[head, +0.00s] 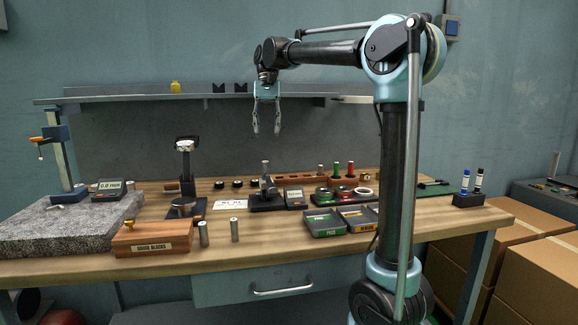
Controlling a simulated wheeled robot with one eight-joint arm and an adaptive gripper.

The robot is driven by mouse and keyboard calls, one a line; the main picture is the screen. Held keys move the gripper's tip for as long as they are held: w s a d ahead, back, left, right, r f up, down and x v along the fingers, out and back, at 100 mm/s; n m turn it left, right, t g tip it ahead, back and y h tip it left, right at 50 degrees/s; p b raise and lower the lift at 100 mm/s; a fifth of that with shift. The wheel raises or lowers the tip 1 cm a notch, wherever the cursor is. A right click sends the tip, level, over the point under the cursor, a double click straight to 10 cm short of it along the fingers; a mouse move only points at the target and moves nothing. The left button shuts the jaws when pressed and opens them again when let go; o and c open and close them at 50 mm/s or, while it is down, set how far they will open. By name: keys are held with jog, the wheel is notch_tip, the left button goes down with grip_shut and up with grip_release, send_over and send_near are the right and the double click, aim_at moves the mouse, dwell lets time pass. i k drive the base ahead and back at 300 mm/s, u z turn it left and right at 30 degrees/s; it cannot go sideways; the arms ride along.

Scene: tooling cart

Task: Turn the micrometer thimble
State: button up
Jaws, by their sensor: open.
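My gripper (266,131) hangs in the air above the middle of the bench, fingers pointing down, open and empty. Below it, well apart, a small dark stand (267,203) on a black base holds what looks like the micrometer, with a short grey upright cylinder (265,168) at its top. I take this cylinder for the thimble, but it is too small to be sure, and its markings cannot be read. Nothing touches it.
A small readout box (294,198) stands right of the stand, and a white card (231,204) lies left. A tall gauge stand (186,170), a wooden gauge block box (151,239) and a granite plate (55,232) are further left. A shelf (130,99) runs behind.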

aim_at(273, 190)
jog(key=k, duration=1)
